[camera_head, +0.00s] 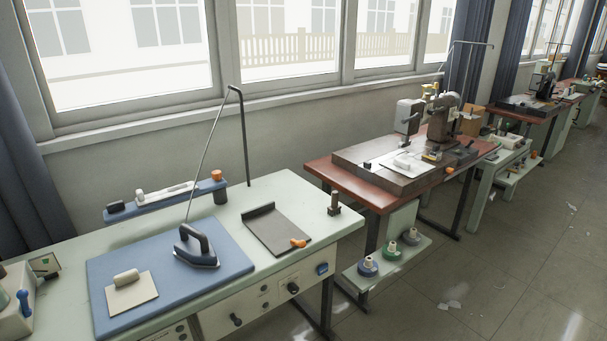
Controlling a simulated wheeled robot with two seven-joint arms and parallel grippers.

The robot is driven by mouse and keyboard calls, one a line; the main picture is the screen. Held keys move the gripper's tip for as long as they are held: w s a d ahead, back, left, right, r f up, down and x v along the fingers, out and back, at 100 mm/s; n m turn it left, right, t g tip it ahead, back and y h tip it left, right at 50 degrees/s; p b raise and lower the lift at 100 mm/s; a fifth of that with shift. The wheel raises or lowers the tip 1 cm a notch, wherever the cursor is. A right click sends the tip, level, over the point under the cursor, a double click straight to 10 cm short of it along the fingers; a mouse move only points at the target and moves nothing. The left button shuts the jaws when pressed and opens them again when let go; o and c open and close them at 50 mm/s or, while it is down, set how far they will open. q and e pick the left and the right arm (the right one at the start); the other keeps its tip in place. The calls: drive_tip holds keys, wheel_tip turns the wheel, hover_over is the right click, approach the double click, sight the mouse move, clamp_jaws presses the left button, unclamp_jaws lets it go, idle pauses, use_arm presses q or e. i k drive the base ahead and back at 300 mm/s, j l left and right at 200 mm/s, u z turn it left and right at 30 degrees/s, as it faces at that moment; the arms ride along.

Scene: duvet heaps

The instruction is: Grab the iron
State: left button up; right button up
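The iron (196,248) has a dark handle and a blue-grey body. It sits on the blue ironing pad (140,256) on the pale green table at the left. A thin cable runs up from it to a tall black bent pole (246,140). Neither of my grippers shows in the head view.
A beige pad with a small roll (128,288) lies left of the iron. A dark flat tray (277,230) lies right of it. Behind stands a blue rail (165,200) with small items. A sewing machine table (350,183) stands to the right; the floor (520,265) is mostly clear.

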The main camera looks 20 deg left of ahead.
sight(195, 249)
drive_tip(key=u, duration=0.8)
drive_tip(key=i+l+u, duration=0.15)
drive_tip(key=l+u, duration=0.2)
drive_tip(key=u, duration=0.15)
drive_tip(key=i+l+u, duration=0.15)
drive_tip(key=l+u, duration=1.15)
drive_tip(key=u, duration=0.15)
